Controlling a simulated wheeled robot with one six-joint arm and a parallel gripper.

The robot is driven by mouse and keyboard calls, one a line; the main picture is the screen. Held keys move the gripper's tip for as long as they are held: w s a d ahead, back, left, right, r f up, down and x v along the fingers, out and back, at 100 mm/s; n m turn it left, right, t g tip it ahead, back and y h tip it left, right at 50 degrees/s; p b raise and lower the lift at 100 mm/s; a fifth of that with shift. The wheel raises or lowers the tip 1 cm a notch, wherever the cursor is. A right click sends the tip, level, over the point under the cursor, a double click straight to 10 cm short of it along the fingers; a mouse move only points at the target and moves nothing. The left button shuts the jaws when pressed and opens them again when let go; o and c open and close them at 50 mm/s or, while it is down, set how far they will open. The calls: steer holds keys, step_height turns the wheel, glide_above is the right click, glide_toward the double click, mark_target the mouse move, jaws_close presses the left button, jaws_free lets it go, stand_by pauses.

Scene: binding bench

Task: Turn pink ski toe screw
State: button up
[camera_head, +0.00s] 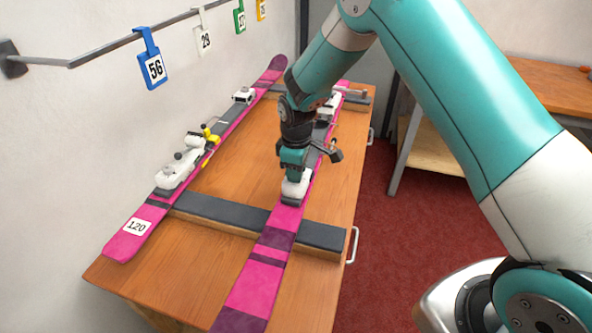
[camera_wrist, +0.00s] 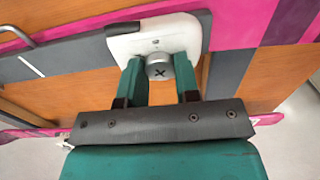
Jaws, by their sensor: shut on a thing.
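The pink ski (camera_head: 262,277) on the right of the bench carries a white toe piece (camera_head: 296,187) at my gripper (camera_head: 294,174). In the wrist view the ski (camera_wrist: 242,24) runs across the top, with the white toe piece (camera_wrist: 152,38) on it. A round grey screw (camera_wrist: 160,67) with a cross slot sits at the toe piece's near edge. The two teal fingers of my gripper (camera_wrist: 160,73) are shut on the screw, one on each side. In the head view my gripper hides the screw. A second pink ski (camera_head: 128,240), labelled 120, lies on the left with its own white binding (camera_head: 182,165).
Both skis rest across dark-topped bars (camera_head: 240,217) on the wooden bench (camera_head: 240,170). A yellow clip (camera_head: 210,136) is on the left ski. A metal handle (camera_head: 353,245) juts from the bench's right side.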

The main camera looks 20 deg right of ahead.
steer(key=m, duration=0.3)
steer(key=shift+m+b, duration=0.4)
steer(key=m, duration=0.3)
steer(key=shift+m+b, duration=0.3)
steer(key=shift+m, duration=0.1)
steer(key=m, duration=0.7)
steer(key=shift+b, duration=0.4)
steer(key=m, duration=0.4)
steer(key=shift+m, duration=0.3)
steer(key=shift+r+m+b, duration=0.1)
steer(key=shift+m+b, duration=0.2)
steer(key=shift+m, duration=1.6)
steer(key=o, duration=0.9)
steer(key=shift+o, duration=0.2)
